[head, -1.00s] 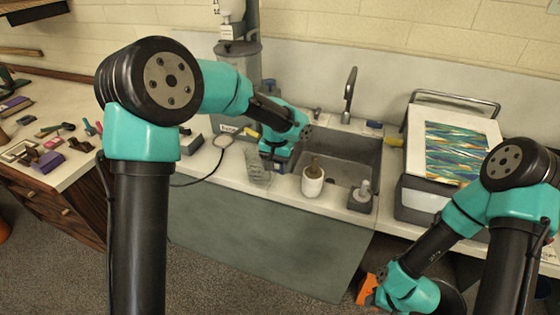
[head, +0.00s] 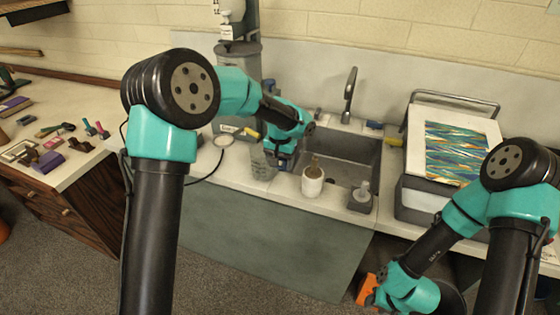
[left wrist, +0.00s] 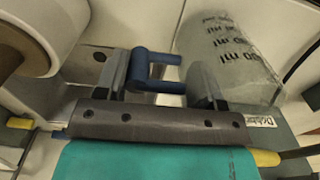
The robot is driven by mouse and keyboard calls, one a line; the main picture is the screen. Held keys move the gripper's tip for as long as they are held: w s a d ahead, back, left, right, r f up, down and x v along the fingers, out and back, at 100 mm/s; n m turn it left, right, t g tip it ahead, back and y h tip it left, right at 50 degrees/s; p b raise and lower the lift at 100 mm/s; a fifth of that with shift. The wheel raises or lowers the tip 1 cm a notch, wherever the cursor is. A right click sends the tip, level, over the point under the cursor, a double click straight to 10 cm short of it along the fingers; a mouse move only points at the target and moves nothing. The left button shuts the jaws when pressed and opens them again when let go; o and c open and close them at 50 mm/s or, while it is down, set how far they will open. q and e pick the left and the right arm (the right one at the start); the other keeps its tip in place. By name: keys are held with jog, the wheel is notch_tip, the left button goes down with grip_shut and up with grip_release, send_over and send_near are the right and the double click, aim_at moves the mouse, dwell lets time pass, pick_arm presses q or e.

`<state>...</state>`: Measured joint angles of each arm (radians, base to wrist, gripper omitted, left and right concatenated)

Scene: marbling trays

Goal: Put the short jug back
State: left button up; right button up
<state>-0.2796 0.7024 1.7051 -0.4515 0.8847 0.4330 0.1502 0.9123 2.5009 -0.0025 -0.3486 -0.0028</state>
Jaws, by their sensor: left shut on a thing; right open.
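The short jug is a clear grey measuring jug with dark ml markings and a blue handle. In the head view the jug (head: 263,163) is over the counter just left of the sink; I cannot tell if its base touches. In the left wrist view the jug (left wrist: 235,60) fills the upper right, its base out of sight. My left gripper (head: 285,163) is shut on the jug's blue handle, which shows between the fingers in the left wrist view (left wrist: 153,82). My right gripper (head: 378,290) is low in front of the counter, away from the jug; its fingertips are hard to make out.
A white pot with a brown top (head: 313,185) stands right of the jug at the sink's front edge. A grey dispenser (head: 361,200) stands further right. The sink (head: 352,160) is behind them.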

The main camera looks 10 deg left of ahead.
pick_arm(q)
jog(key=shift+f, duration=0.1)
jog(key=o, duration=1.3)
notch_tip(320, 180, up, 12)
jog(key=shift+r, duration=0.15)
jog(key=shift+s, duration=0.15)
